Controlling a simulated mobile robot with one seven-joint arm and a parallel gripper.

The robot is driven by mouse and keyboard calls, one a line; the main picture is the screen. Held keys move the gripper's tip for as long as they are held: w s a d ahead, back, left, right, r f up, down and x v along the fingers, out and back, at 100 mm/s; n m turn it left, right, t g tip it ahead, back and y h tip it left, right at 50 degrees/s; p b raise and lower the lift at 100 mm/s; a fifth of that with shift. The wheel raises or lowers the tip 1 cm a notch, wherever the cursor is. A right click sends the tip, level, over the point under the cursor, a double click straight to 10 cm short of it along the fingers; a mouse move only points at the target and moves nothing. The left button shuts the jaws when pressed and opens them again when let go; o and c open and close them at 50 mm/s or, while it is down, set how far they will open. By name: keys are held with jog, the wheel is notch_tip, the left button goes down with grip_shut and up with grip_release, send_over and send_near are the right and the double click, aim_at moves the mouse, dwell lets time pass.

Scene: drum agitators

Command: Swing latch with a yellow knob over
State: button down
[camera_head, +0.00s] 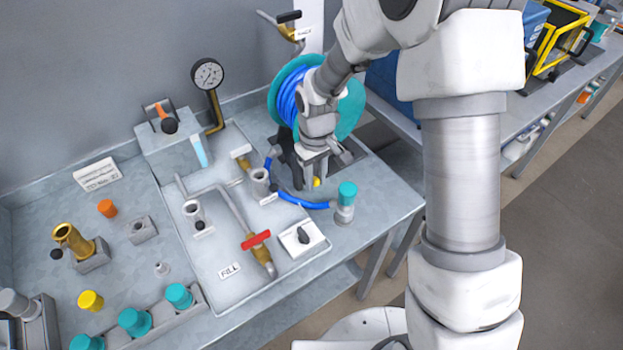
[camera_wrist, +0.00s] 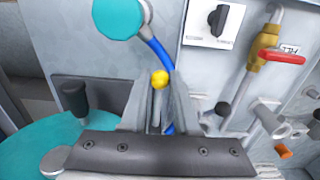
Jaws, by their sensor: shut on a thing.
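The yellow knob (camera_head: 316,182) of the latch shows between my gripper's fingertips, beside the hose reel. My gripper (camera_head: 311,178) points down and is shut on the latch. In the wrist view the yellow knob (camera_wrist: 160,79) stands out just past the two fingers of my gripper (camera_wrist: 157,100). A thin grey lever part shows below the knob between the fingers. The rest of the latch is hidden by the fingers, so its swing position cannot be told.
The teal reel (camera_head: 351,105) with blue hose stands behind my gripper. A teal-capped fitting (camera_head: 346,195) and the blue hose (camera_head: 300,201) lie close by. A black rotary switch (camera_head: 302,236) and a red-handled valve (camera_head: 256,240) are nearer the front.

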jog(key=shift+r, duration=0.1)
jog(key=shift+w+a+r+p, duration=0.1)
jog(key=shift+w+r+p, duration=0.05)
jog(key=shift+r+p, duration=0.55)
jog(key=shift+w+a+r+p, duration=0.15)
jog(key=shift+r+p, duration=0.2)
jog(key=shift+r, duration=0.55)
jog(key=shift+d, duration=0.1)
jog(key=shift+r, duration=0.1)
jog(key=shift+w+a+r+p, duration=0.2)
jog(key=shift+w+r+p, duration=0.05)
jog(key=shift+r+p, duration=0.25)
jog(key=shift+w+a+r+p, duration=0.2)
jog(key=shift+r+p, duration=0.15)
jog(key=shift+r, duration=0.25)
jog(key=c, duration=0.6)
grip_release()
jog(key=shift+d+f, duration=0.1)
jog(key=shift+c, duration=0.2)
